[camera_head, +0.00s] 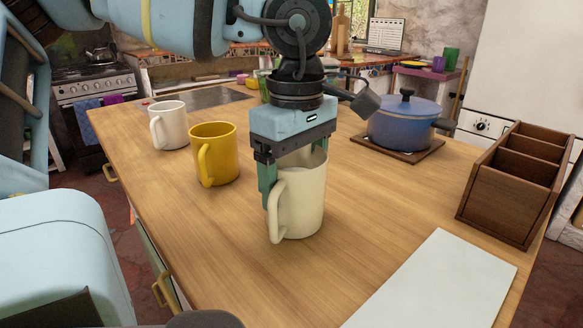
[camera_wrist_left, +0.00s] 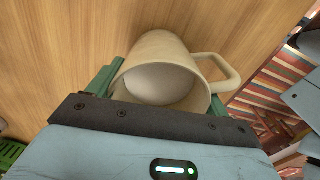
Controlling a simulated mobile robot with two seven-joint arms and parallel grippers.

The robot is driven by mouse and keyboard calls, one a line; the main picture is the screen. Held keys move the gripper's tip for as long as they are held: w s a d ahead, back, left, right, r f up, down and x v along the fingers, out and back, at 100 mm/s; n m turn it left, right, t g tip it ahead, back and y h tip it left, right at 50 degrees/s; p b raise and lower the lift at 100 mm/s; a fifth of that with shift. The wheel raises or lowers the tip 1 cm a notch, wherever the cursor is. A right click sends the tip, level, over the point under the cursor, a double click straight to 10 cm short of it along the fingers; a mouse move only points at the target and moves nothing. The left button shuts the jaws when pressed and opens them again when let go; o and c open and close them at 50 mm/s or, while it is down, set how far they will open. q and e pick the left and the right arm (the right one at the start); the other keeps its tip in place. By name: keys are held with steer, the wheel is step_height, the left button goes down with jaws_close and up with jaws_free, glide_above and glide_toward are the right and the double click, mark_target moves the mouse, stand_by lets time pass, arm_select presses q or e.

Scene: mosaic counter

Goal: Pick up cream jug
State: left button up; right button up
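The cream jug (camera_head: 300,205) stands upright on the wooden counter, its handle toward the left front. My left gripper (camera_head: 297,170) points down over it, with its green fingers parted on either side of the jug's upper body. In the left wrist view the jug (camera_wrist_left: 160,85) sits between the two fingers (camera_wrist_left: 165,92), its open mouth toward the camera and its handle to the right. The fingers are very close to the jug's walls; I cannot tell whether both touch. My right gripper is not in view.
A yellow mug (camera_head: 217,155) and a white mug (camera_head: 170,126) stand to the left. A blue pot (camera_head: 402,125) sits on a wooden trivet (camera_head: 420,154) behind right. A wooden divided box (camera_head: 497,198) and a pale board (camera_head: 440,285) lie to the right. The front counter is clear.

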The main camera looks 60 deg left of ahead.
arm_select(q)
steer(key=c, duration=0.6)
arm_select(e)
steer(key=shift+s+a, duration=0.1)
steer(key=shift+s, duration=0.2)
arm_select(q)
steer(key=shift+r, duration=0.1)
steer(key=shift+c, duration=0.2)
steer(key=shift+r, duration=0.25)
steer(key=s+a+r+p, duration=0.1)
steer(key=s+r, duration=0.1)
steer(key=s, duration=0.5)
steer(key=s+a+r+p, duration=0.1)
steer(key=s+a+r, duration=0.1)
steer(key=s, duration=0.6)
steer(key=shift+s+a+r, duration=0.15)
steer(key=shift+s, duration=0.1)
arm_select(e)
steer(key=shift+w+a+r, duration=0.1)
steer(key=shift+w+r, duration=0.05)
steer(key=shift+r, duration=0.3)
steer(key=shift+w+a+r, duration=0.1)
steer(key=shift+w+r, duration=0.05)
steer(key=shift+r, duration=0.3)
